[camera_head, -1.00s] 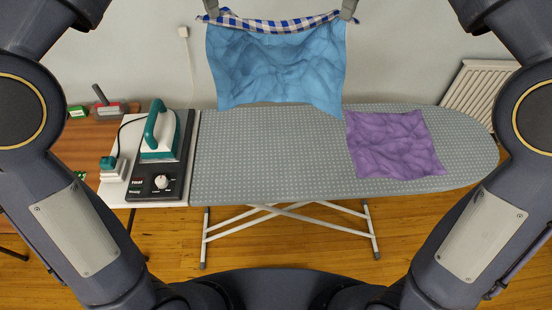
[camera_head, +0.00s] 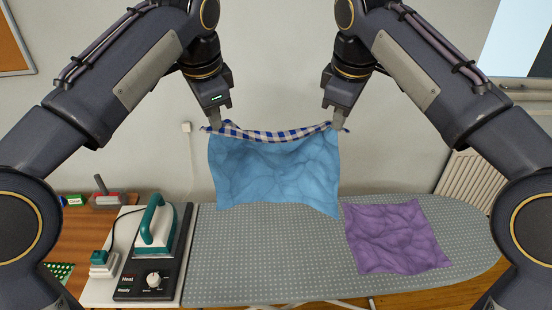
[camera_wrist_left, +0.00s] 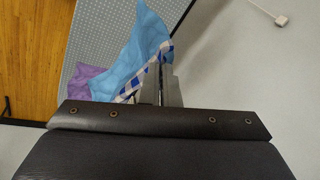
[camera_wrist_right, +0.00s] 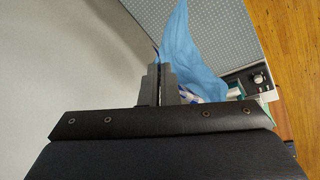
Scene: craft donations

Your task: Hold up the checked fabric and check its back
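The checked fabric hangs between my two grippers above the ironing board. Its blue-and-white checked side (camera_head: 270,136) shows only as a strip folded over along the top. Below it hangs a plain light blue side (camera_head: 272,175) facing the head camera. My left gripper (camera_head: 215,124) is shut on the upper left corner. My right gripper (camera_head: 337,122) is shut on the upper right corner. The blue cloth also shows in the left wrist view (camera_wrist_left: 135,55) and the right wrist view (camera_wrist_right: 188,60). The far side of the fabric is hidden.
A grey dotted ironing board (camera_head: 270,260) lies below. A purple cloth (camera_head: 395,237) lies on its right part. An iron (camera_head: 157,228) stands on a panel with a knob at the left. A radiator (camera_head: 468,170) is at the right, by the wall.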

